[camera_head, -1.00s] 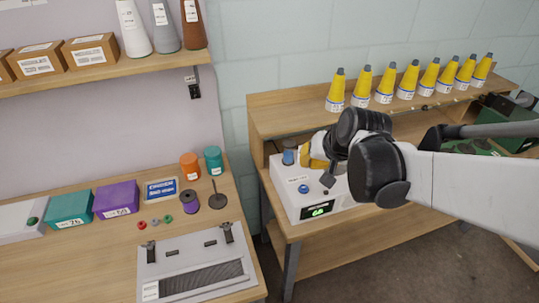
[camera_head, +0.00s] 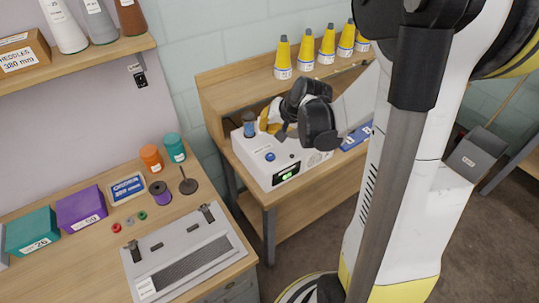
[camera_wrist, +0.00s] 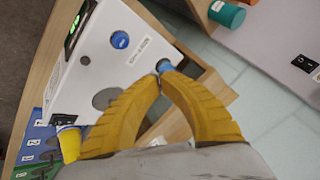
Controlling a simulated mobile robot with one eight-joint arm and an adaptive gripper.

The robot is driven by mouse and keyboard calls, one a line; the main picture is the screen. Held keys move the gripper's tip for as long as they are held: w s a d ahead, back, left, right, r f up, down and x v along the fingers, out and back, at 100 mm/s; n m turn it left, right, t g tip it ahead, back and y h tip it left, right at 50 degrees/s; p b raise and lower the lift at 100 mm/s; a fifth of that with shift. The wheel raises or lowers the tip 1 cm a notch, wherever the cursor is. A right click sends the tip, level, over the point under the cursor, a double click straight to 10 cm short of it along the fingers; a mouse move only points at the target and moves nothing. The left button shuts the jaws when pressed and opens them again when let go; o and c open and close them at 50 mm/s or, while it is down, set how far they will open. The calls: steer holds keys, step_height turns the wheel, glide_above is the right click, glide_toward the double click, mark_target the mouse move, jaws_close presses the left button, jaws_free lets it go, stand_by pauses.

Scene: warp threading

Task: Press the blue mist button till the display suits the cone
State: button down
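The blue button (camera_head: 270,156) is on top of a white box (camera_head: 262,171) on the wooden bench; it also shows in the wrist view (camera_wrist: 120,39). The box's front has a small lit green display (camera_head: 287,176), its figures too small to read. Yellow cones (camera_head: 305,51) with grey tips and labels stand on the shelf behind. My gripper (camera_wrist: 163,74) has its yellow fingertips drawn together, with nothing clearly held. The tips are beside a blue jar (camera_head: 249,125) at the box's back, apart from the button. I cannot tell whether they touch the jar.
The left table holds a grey panel (camera_head: 188,254), teal and purple boxes, an orange pot (camera_head: 151,158) and a teal pot (camera_head: 174,147). My arm blocks part of the bench's right side. A grey bin (camera_head: 475,155) stands far right.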

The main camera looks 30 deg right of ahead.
mark_target(268, 154)
steer(key=shift+f+b, duration=3.5)
steer(key=shift+f, duration=0.9)
steer(key=shift+f+b, duration=0.4)
steer(key=shift+b, duration=0.05)
steer(key=shift+f+b, duration=0.45)
steer(key=shift+r, duration=0.1)
steer(key=shift+r+p, duration=0.7)
steer(key=shift+r, duration=0.15)
steer(key=shift+r, duration=0.1)
step_height(268, 154, up, 5)
steer(key=p, duration=0.4)
